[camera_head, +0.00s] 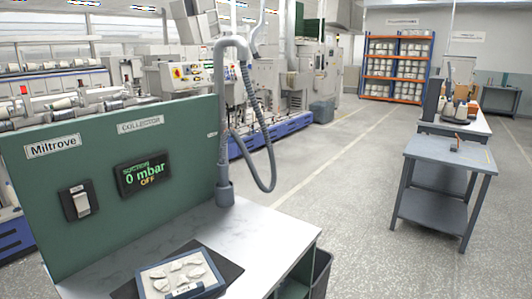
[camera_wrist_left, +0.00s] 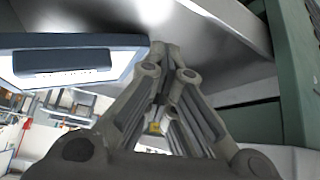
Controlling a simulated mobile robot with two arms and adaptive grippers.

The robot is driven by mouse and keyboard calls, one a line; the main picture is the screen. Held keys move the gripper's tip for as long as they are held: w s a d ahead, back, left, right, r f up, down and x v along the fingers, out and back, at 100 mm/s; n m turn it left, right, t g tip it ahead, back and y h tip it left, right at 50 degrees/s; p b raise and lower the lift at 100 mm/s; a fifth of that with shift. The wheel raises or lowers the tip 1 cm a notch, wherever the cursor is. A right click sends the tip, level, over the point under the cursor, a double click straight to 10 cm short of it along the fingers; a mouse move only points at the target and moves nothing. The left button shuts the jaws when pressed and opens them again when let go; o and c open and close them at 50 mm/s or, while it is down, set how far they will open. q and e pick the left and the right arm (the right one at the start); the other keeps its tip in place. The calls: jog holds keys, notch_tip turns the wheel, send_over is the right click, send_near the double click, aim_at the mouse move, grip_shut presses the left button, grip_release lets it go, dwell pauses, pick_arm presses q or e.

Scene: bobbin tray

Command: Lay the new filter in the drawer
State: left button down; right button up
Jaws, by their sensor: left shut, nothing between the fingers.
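A blue-framed tray or filter (camera_head: 183,275) with several white lint-like scraps and a small label lies on a dark mat (camera_head: 228,272) on the white worktop, at the bottom of the head view. I cannot tell whether it is the new filter. No open drawer can be made out in the head view. My left gripper (camera_wrist_left: 168,48) shows only in the left wrist view, shut and empty. A blue-edged pale panel (camera_wrist_left: 120,42) with a dark bar is close to its left; I cannot tell whether this is the drawer or a filter. My right gripper is out of view.
A green collector panel (camera_head: 110,190) stands behind the worktop (camera_head: 235,228), its display (camera_head: 143,173) reading 0 mbar, OFF. A grey pipe with a hose (camera_head: 262,130) rises at the panel's right end. A grey cart (camera_head: 447,152) stands at right, with clear floor between.

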pick_arm(q)
jog(key=s+a+f+n+g+y, duration=0.2)
jog(key=s+a+g, duration=0.1)
jog(key=s+a, duration=0.55)
notch_tip(320, 180, down, 27)
jog(key=s+g, duration=0.1)
jog(key=s, duration=0.1)
jog(key=s+a+f+g, duration=0.1)
jog(key=s+a+f, duration=0.2)
jog(key=s+f, duration=1.1)
jog(key=shift+s+f+m+y, duration=0.3)
jog(key=shift+s+f+m, duration=0.1)
jog(key=shift+s, duration=0.55)
jog(key=shift+r, duration=0.1)
